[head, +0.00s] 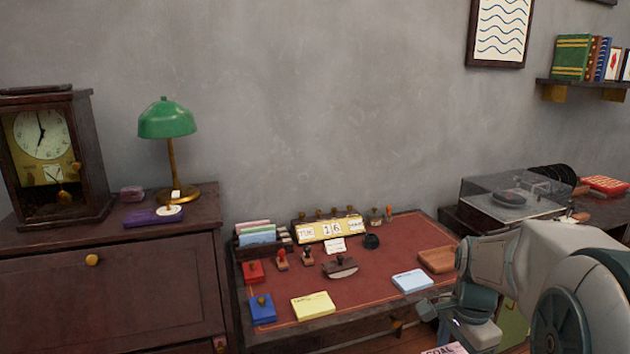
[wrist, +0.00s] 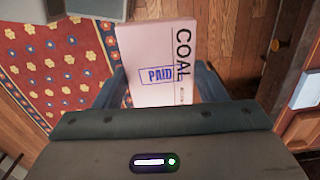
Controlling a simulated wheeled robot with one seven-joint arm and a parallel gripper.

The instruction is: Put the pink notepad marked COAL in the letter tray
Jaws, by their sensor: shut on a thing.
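The pink notepad (wrist: 155,55) marked COAL, with a blue PAID stamp, is between the fingers of my gripper (wrist: 160,88) in the wrist view. The gripper is shut on it, and the pad is held above the floor. In the head view only a sliver of the pad (head: 446,349) shows at the bottom edge, with my gripper (head: 440,325) just above, in front of the desk's right part. A dark tray (head: 258,248) holding coloured papers stands at the desk's back left; it looks like the letter tray. Its inside is mostly hidden.
The red-topped desk (head: 375,290) bears a yellow notepad (head: 313,306), a blue notepad (head: 412,281), stamps, ink pads and a calendar (head: 325,229). A cabinet (head: 110,290) with a green lamp (head: 167,118) and clock is left; a record player (head: 515,192) is right.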

